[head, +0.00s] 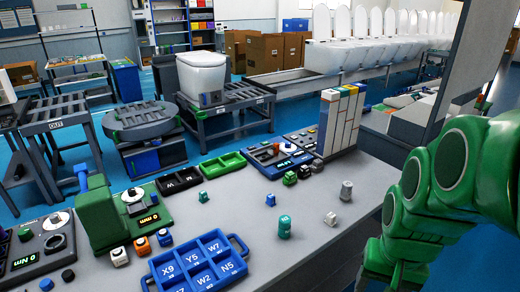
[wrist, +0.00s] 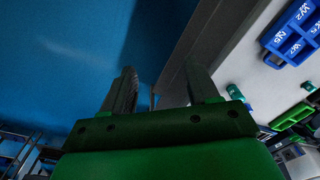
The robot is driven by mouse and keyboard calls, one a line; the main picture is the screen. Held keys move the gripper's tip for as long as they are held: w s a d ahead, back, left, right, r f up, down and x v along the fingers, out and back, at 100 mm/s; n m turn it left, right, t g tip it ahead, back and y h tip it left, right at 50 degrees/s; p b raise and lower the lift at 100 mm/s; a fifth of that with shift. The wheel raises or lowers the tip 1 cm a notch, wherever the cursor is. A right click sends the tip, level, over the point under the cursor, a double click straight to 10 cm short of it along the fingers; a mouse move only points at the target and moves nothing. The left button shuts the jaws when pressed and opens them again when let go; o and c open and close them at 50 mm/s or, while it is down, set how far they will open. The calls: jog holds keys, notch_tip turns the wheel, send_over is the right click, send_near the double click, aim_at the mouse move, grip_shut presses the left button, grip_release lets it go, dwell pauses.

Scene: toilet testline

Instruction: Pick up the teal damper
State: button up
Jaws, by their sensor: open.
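A teal damper (head: 284,227), a short upright cylinder, stands on the grey table to the right of the blue tray (head: 200,262). A smaller green-teal piece (head: 203,197) stands farther back, to the left. My green arm comes in at the right of the head view, and its gripper is not clear there. In the wrist view my gripper (wrist: 160,82) has its two dark fingers apart with nothing between them. It points past the table edge at blue floor. A teal piece (wrist: 234,92) shows beyond the right finger, probably the damper, and the blue tray (wrist: 294,32) is at upper right.
Small grey pieces (head: 346,190) and a small blue piece (head: 270,200) stand near the damper. Black and green trays (head: 222,165) and a white upright rack (head: 341,120) are at the table's back. Bare tabletop lies around the damper.

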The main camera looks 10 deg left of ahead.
jog(key=w+a+r+n+t, duration=0.1)
jog(key=w+a, duration=0.2)
jog(key=w, duration=0.7)
jog(key=w+a+n, duration=0.2)
jog(key=w+a, duration=0.1)
jog(key=w, duration=0.7)
jog(key=w+a+r+n+t, duration=0.1)
jog(key=w+a, duration=0.1)
jog(key=w, duration=0.7)
jog(key=w+a+f+n, duration=0.2)
jog(key=w+a+f, duration=0.1)
jog(key=w+a, duration=0.4)
jog(key=w+a+f+n, duration=0.1)
jog(key=w+a+f, duration=0.1)
jog(key=w+a, duration=0.5)
jog(key=n+y, duration=0.3)
jog(key=n, duration=0.3)
send_over(203, 193)
jog(key=d, duration=0.2)
notch_tip(203, 193, down, 15)
jog(key=shift+s+a+f, duration=0.1)
jog(key=shift+a+f, duration=0.05)
jog(key=shift+f, duration=0.5)
jog(key=shift+a+f, duration=0.15)
jog(key=shift+f, duration=0.5)
jog(key=x, duration=0.4)
jog(key=shift+s+f, duration=0.1)
jog(key=shift+s, duration=0.25)
jog(key=shift+w+a+f, duration=0.15)
jog(key=shift+f, duration=0.35)
